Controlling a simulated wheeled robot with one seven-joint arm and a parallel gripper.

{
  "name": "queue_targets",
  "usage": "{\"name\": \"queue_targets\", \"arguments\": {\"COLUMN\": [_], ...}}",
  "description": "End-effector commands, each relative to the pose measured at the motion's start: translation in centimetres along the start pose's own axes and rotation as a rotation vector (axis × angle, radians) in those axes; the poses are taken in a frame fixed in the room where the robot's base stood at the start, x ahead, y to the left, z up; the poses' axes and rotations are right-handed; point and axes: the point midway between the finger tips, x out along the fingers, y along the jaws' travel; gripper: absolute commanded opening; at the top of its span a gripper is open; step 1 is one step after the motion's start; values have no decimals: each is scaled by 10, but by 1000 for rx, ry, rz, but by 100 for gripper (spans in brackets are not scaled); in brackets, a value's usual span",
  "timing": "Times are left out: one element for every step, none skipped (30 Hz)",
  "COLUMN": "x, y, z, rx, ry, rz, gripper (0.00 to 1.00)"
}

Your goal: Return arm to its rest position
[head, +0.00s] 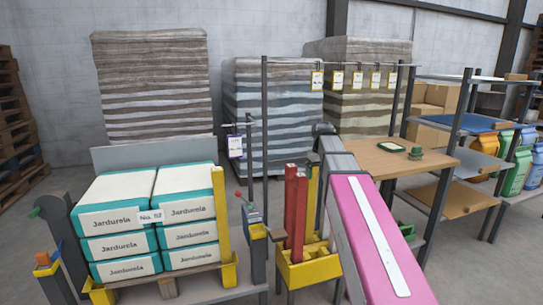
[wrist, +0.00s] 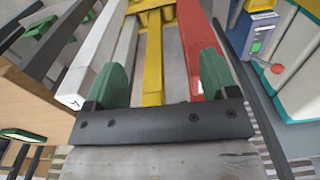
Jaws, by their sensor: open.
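My gripper (wrist: 163,66) shows in the wrist view with its two green fingers wide apart and nothing clamped between them. A yellow bar (wrist: 154,55), a red bar (wrist: 191,40) and a white bar (wrist: 92,62) show beyond the fingers. The red bar lies close to the right finger in the picture; I cannot tell whether they touch. In the head view, my pink arm link (head: 358,225) with a white strip reaches up from the lower right. My gripper cannot be made out in the head view.
A yellow holder (head: 310,270) with upright red bars (head: 296,212) stands left of my arm. White-and-teal sacks (head: 118,220) are stacked at left. A wooden-topped table (head: 372,160) and shelves stand at right. Wrapped pallets (head: 152,90) line the back.

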Motion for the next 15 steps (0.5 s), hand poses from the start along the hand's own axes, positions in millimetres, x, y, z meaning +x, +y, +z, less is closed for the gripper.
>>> {"name": "queue_targets", "arguments": {"x": [12, 18, 26, 34, 42, 53, 63, 72, 86, 95, 105, 118, 128, 137, 150], "y": [-2, -2, -3, -4, -5, -6, -7, -8, -10, -11, -12, -14, -16, -17, -19], "z": [6, 8, 11, 14, 18, 22, 26, 31, 37, 42, 47, 53, 59, 64, 72], "rx": [6, 10, 16, 22, 28, 36, 43, 50, 61, 68, 75, 86, 95, 102, 113], "ry": [-3, -4, -5, -5, -6, -7, -8, -9, -10, -11, -11, -13, -13, -14, -15], "rz": [0, -1, 0, 0, 0, 0, 0, 0, 0, 0, 0, 0, 0, 1, 1], "gripper": [80, 80, 80, 80, 80, 80, 80, 80, 80, 80, 80, 80, 80, 80, 80]}}
